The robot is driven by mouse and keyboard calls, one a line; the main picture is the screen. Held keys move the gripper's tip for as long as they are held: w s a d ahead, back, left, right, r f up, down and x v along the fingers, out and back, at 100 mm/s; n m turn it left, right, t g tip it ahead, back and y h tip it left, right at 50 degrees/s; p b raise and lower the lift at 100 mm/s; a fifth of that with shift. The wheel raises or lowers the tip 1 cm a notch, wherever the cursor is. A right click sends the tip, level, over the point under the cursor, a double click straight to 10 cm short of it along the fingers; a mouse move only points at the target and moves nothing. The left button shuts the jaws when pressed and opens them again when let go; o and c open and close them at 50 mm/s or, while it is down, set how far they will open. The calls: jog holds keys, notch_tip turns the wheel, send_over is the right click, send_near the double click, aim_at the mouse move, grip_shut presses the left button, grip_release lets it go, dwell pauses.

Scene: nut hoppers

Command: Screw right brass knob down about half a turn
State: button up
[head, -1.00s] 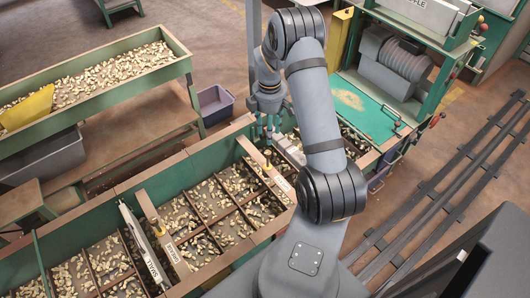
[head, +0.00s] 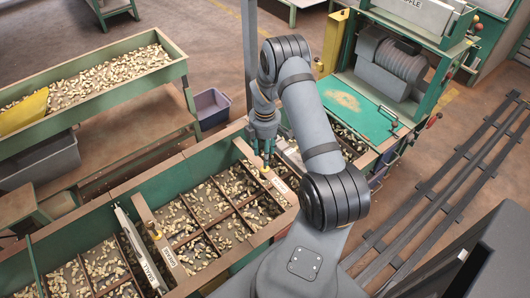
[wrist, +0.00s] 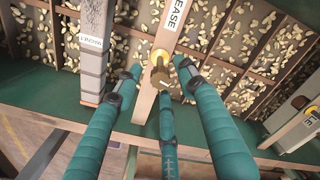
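The right brass knob (head: 265,168) stands on a labelled wooden bar across the green-sided hopper, just below my gripper (head: 263,154) in the head view. In the wrist view the knob (wrist: 159,60) sits near the middle, on the bar whose label ends in "EASE". My gripper (wrist: 158,76) has three teal fingers, spread apart around the near side of the knob. Gaps show between the fingertips and the knob, so the gripper looks open and empty. Whether any fingertip touches the knob cannot be told.
Another brass knob (head: 154,229) stands on a bar farther left, beside a pale upright plate (head: 137,243). Divided compartments hold nuts. In the wrist view, a grey labelled block (wrist: 94,62) stands left of the knob's bar. A green machine (head: 400,70) stands behind at right.

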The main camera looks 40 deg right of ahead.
grip_shut()
dwell(0.5)
